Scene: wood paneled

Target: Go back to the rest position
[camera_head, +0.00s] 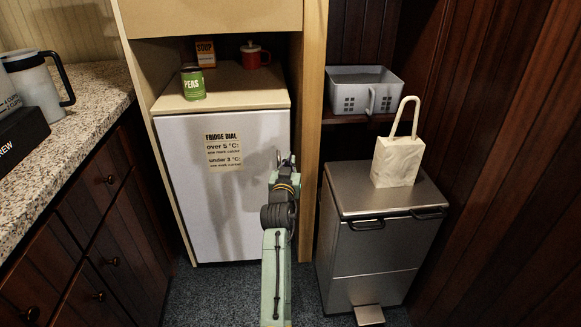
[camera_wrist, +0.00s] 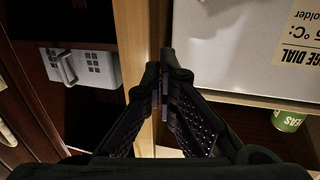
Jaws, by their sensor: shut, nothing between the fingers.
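My arm reaches forward in the head view, with my gripper (camera_head: 284,160) in front of the right part of the white fridge door (camera_head: 250,190). In the wrist view my gripper (camera_wrist: 164,62) is shut, its black fingertips together with nothing between them. Behind the fingers are the wooden panel edge and the fridge door (camera_wrist: 235,45). The fridge looks shut in the head view. A paper sign (camera_head: 224,152) headed "FRIDGE DIAL" is on the door. I cannot tell how far the fingertips are from the door.
On the fridge stand a green peas can (camera_head: 193,83), a soup box (camera_head: 206,54) and a red mug (camera_head: 254,55). A grey basket (camera_head: 352,104) sits on a shelf. A cream bag (camera_head: 397,161) stands on the metal bin (camera_head: 372,240). A speckled counter (camera_head: 95,92) is at left.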

